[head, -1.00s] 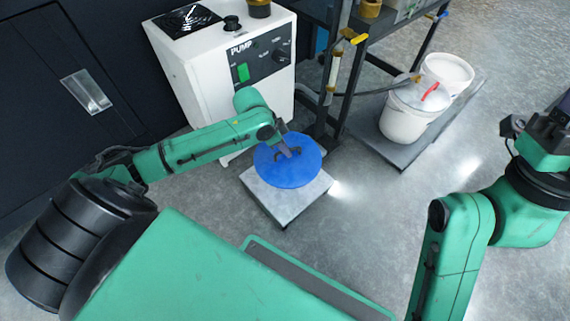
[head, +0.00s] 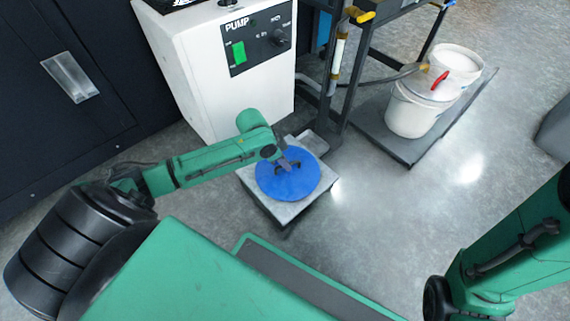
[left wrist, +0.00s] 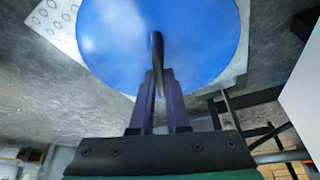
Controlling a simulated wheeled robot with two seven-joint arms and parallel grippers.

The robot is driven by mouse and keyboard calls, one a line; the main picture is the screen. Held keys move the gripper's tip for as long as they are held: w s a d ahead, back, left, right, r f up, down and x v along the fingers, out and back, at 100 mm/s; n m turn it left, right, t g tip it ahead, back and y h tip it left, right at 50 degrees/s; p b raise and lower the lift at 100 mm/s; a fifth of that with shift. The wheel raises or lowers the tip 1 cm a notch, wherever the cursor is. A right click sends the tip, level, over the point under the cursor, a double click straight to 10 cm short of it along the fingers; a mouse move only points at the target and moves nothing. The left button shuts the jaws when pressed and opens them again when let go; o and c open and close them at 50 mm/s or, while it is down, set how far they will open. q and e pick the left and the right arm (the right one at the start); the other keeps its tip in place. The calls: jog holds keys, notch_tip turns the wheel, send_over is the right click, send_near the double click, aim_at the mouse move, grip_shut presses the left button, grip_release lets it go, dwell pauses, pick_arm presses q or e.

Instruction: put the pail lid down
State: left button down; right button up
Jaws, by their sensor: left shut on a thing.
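The pail lid (head: 288,187) is a round blue disc with a dark handle on top. In the head view it is over the low grey platform (head: 283,212), covering much of its top. My left gripper (head: 288,164) is above the lid, shut on its handle. The left wrist view shows both fingers (left wrist: 158,92) closed around the dark handle, with the blue lid (left wrist: 165,35) beyond them. I cannot tell whether the lid touches the platform. My right arm shows at the right of the head view, but its gripper is out of view.
A white pump cabinet (head: 220,85) stands behind the platform. To the right are a dark rack (head: 338,110) and white pails (head: 408,115) on a dark base (head: 398,148), one with a red handle (head: 440,79). Grey floor is clear right of the platform.

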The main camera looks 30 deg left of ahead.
pick_arm(q)
jog(key=c, duration=0.9)
grip_release()
